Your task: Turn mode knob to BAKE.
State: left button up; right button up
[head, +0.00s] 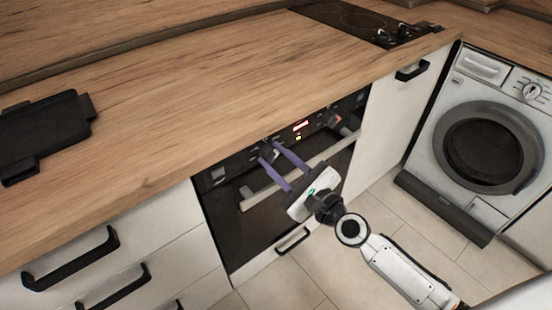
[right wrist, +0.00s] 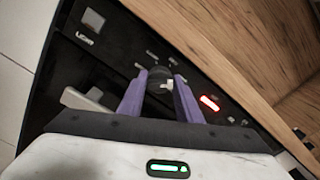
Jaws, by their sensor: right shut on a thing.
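The built-in oven has a black control panel (head: 217,174) under the worktop edge. My right gripper (head: 270,148) reaches this panel with its purple fingers. In the right wrist view the fingers stand on either side of a dark round knob (right wrist: 158,80), shut on it. A small pale mark shows on the knob; the fingers hide part of its rim. The printed labels around it are too small and blurred to read, so I cannot tell which mode it points to. A second knob (head: 330,119) sits farther right on the panel. My left gripper is not in view.
A lit red display (head: 300,126) sits between the knobs. The oven's bar handle (head: 315,153) runs just below the panel. The wooden worktop (head: 200,95) overhangs above, with a black flat object (head: 45,130) and a hob (head: 365,22). A washing machine (head: 490,140) stands at right.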

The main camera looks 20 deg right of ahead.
jog(key=o, duration=1)
jog(key=shift+o, duration=0.2)
pick_arm(q)
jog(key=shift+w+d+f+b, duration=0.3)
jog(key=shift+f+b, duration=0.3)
jog(key=shift+b, duration=0.6)
pick_arm(e)
jog(key=v, duration=1)
jog(key=shift+s, duration=0.15)
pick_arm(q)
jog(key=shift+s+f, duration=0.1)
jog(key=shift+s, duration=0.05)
